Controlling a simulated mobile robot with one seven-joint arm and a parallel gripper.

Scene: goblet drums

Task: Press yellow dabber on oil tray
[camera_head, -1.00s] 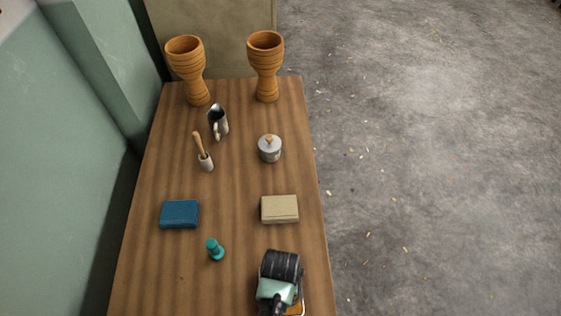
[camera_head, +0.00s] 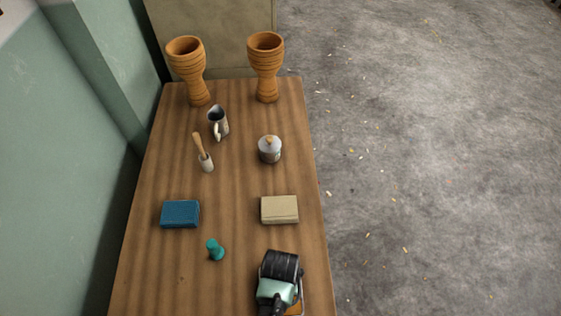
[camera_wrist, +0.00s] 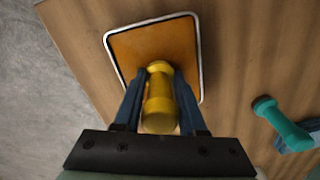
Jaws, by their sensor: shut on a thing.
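My gripper (camera_wrist: 157,98) is shut on the yellow dabber (camera_wrist: 160,110) in the wrist view, with a blue finger on each side of it. The dabber's far end lies over the orange surface of the oil tray (camera_wrist: 135,52), which has a pale rim. I cannot tell whether the dabber touches the tray. In the head view my arm's end covers the dabber and most of the tray; only a sliver of the tray (camera_head: 295,309) shows at the bottom.
A blue block (camera_head: 180,214) and a beige block (camera_head: 279,209) lie beyond. A pot (camera_head: 269,149), a mug (camera_head: 218,123) and two goblet drums (camera_head: 265,66) stand farther back.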

